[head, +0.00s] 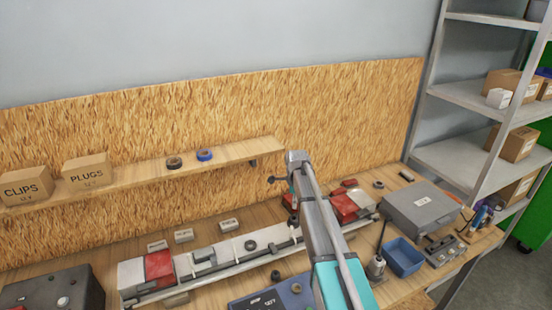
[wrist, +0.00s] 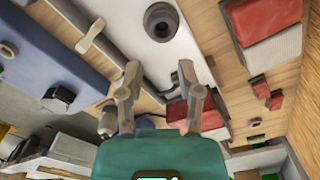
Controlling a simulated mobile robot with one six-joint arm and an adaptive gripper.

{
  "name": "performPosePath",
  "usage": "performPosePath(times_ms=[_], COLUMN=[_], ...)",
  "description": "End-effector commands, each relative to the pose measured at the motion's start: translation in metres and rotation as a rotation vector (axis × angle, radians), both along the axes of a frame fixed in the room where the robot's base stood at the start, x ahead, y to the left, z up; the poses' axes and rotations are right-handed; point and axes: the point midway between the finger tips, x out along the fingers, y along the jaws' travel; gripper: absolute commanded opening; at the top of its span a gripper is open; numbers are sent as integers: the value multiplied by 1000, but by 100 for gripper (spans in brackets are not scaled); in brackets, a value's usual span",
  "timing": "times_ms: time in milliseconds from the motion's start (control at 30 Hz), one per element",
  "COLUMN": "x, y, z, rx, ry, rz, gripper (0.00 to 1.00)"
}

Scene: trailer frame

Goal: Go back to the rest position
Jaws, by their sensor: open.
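My gripper (wrist: 159,68) shows in the wrist view with its two grey fingers spread apart and nothing between them. In the head view my arm reaches up from the bottom middle over the workbench, and its links largely hide the gripper. The long white and red trailer frame (head: 228,251) lies across the bench below and behind the arm. In the wrist view a white surface with a dark round ring (wrist: 161,21) lies beyond the fingertips. I see no contact between the fingers and anything.
A blue box (head: 272,299) stands at the front. A wall shelf (head: 130,172) holds cartons and tape rolls. Metal shelving (head: 465,97) stands at right.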

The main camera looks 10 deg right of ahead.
Motion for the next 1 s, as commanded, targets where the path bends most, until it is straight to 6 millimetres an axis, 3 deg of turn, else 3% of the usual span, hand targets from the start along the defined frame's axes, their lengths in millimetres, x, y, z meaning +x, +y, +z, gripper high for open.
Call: performPosePath(times_ms=[167, 367, 1000], x=[-9, -39, -178], y=[0, -1, -2], z=[-2, -8, -34], rx=[0, 0, -1], ry=[0, 0, 1], rz=[40, 200, 1035], gripper=[46, 46, 46])
